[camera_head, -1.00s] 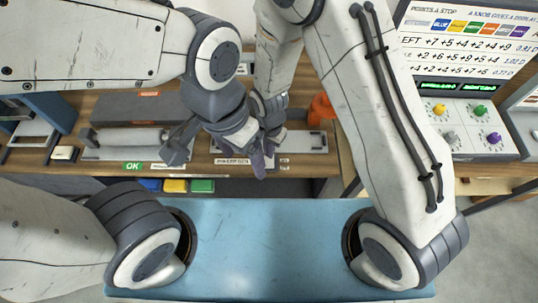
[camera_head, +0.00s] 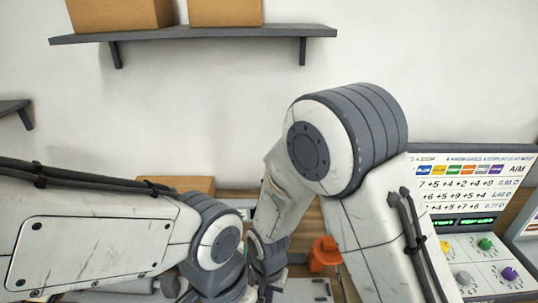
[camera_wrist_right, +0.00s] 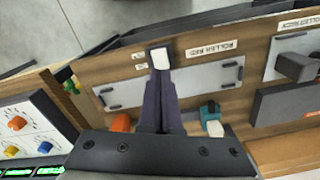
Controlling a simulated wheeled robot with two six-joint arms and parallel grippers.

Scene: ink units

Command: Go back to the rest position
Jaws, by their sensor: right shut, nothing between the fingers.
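My right gripper (camera_wrist_right: 163,85) is shut and empty in the right wrist view, its dark fingers pressed together above the wooden bench. A small white block (camera_wrist_right: 160,57) shows just past the fingertips; I cannot tell whether they touch it. In the head view my right arm bends at a raised elbow and its wrist runs down to the bottom edge, with the fingers out of sight. My left arm comes in from the left; only part of its left gripper (camera_head: 170,286) shows at the bottom edge, so its opening is hidden.
A panel with coloured knobs (camera_head: 480,260) stands at right. A wall shelf (camera_head: 200,35) holds cardboard boxes. The wall between shelf and arms is clear.

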